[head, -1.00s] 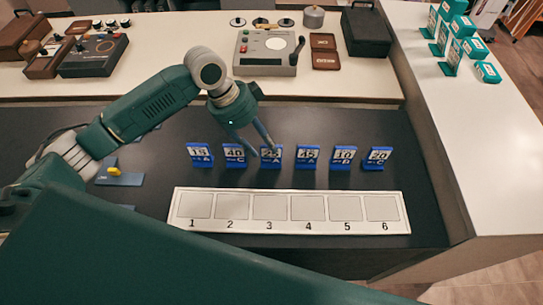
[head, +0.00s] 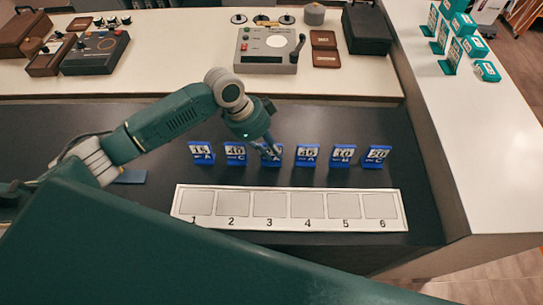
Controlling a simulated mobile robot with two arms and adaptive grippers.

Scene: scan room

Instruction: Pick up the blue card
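Several blue cards with white number labels stand upright in a row on the dark counter: 15 (head: 201,154), 40 (head: 235,154), a third card (head: 272,161) marked A, 45 (head: 307,156), 10 (head: 342,156) and 20 (head: 376,157). My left gripper (head: 271,150) reaches down from behind at the third card, its fingers covering much of that card's label. The fingers look close together, but I cannot tell whether they grip the card or only overlap it. The card still stands in line with the others. My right gripper is not in view.
A white board (head: 290,225) with slots numbered 1 to 6 lies in front of the cards, its slots empty. A control box with a lever (head: 268,50) stands on the pale rear counter. Teal boxes (head: 487,71) stand on the right counter.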

